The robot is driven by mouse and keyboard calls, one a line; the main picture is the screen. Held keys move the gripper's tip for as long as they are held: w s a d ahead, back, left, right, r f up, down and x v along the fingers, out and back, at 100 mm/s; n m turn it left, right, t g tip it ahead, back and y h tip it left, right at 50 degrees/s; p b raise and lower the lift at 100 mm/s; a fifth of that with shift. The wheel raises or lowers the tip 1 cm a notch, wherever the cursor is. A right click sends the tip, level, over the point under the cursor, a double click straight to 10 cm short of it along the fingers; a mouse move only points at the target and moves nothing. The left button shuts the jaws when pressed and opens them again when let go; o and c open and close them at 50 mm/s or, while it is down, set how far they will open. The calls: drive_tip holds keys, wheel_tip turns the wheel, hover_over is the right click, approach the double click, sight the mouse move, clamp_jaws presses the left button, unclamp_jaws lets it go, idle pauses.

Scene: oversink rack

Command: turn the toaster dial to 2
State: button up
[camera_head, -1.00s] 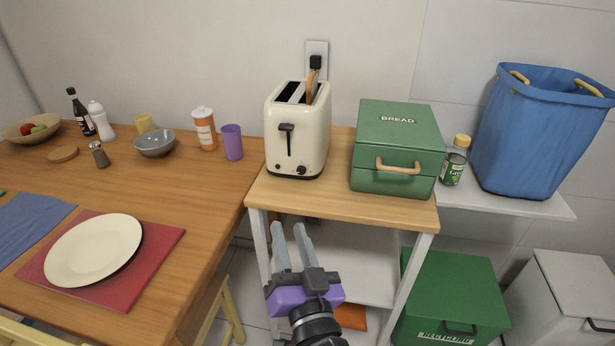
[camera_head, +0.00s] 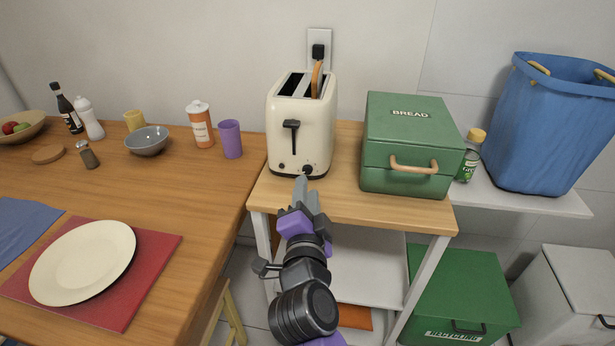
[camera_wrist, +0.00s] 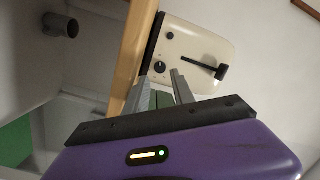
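The cream toaster (camera_head: 300,125) stands on the small wooden-topped cart, with a slice of bread in one slot. Its black dial (camera_head: 308,169) is low on the front, right of a small dark button. In the wrist view the toaster (camera_wrist: 193,50) appears turned on its side, with the dial (camera_wrist: 160,67) just beyond the fingertips and the black lever (camera_wrist: 212,68) to the right. My gripper (camera_head: 304,185) is just in front of and below the dial. Its fingers (camera_wrist: 160,80) are apart with nothing between them. The dial's markings are too small to read.
A green bread box (camera_head: 412,145) stands right of the toaster on the cart top (camera_head: 345,205). A purple cup (camera_head: 231,139) and an orange-labelled bottle (camera_head: 201,125) stand on the table to the left. The cart's front edge lies close under my gripper.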

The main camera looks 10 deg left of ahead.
sight(308, 171)
drive_tip(key=shift+w+a, duration=0.15)
drive_tip(key=shift+w, duration=1.15)
drive_tip(key=shift+w+a, duration=0.15)
drive_tip(key=shift+w, duration=1.1)
clamp_jaws()
